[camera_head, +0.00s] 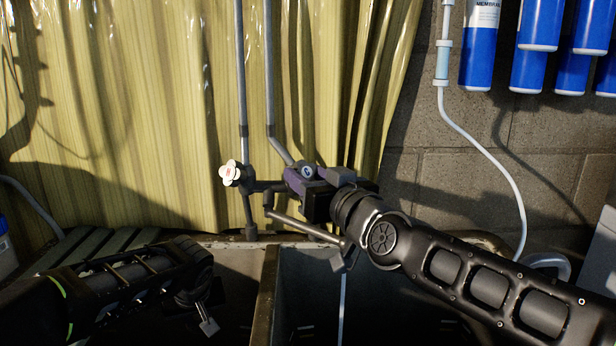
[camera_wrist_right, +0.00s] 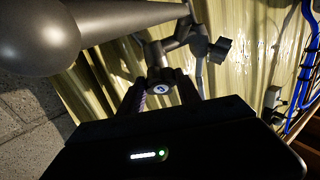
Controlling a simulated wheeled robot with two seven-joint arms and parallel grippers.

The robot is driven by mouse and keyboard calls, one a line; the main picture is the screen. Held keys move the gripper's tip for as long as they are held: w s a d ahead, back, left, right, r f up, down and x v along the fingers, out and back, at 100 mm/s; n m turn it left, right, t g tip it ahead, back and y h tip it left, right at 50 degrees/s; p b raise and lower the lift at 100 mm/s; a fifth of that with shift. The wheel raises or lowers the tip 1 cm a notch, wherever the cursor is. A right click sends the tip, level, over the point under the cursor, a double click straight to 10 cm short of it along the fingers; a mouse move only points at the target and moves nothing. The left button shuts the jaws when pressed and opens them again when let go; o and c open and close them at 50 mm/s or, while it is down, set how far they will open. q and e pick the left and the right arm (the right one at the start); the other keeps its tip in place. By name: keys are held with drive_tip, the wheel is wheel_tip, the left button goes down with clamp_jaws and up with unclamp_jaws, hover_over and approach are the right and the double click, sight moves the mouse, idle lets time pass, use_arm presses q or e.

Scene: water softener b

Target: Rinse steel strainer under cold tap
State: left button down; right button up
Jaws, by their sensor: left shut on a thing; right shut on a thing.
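My right gripper (camera_head: 312,182) is shut on the blue-marked cold tap knob (camera_head: 307,171). The right wrist view shows the knob (camera_wrist_right: 160,89) between the two purple-edged fingers. The grey spout (camera_head: 305,228) slants down to the right over the right basin (camera_head: 300,290). A thin pale line (camera_head: 342,305), apparently running water, falls below the spout end. My left gripper (camera_head: 192,288) is low over the left basin (camera_head: 238,270), dark and in shadow. Its fingers and what they hold are hidden. I cannot make out the steel strainer in either view.
A white hot tap knob (camera_head: 231,173) with a red mark stands left of the cold one. A divider (camera_head: 265,295) parts the two basins. Upright pipes (camera_head: 241,90) rise behind the tap, before a yellow curtain (camera_head: 120,110). Blue filter cylinders (camera_head: 482,45) hang upper right.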

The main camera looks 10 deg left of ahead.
clamp_jaws()
drive_tip(key=shift+r+p, duration=0.2)
drive_tip(key=shift+p, duration=0.25)
drive_tip(key=m+p, duration=0.1)
drive_tip(key=p, duration=0.1)
drive_tip(key=m+h+p, duration=0.1)
drive_tip(key=p, duration=0.2)
drive_tip(key=m+p, duration=0.1)
drive_tip(key=p, duration=0.1)
drive_tip(key=shift+s+a+r+m+t+h, duration=0.15)
drive_tip(key=shift+r+m+t+h, duration=0.15)
drive_tip(key=shift+m+t, duration=0.1)
drive_tip(key=shift+f+m+p, duration=0.2)
drive_tip(key=shift+m+p, duration=0.2)
drive_tip(key=shift+p, duration=0.15)
drive_tip(key=shift+f+b, duration=0.25)
drive_tip(key=shift+b, duration=0.05)
drive_tip(key=o, duration=0.8)
unclamp_jaws()
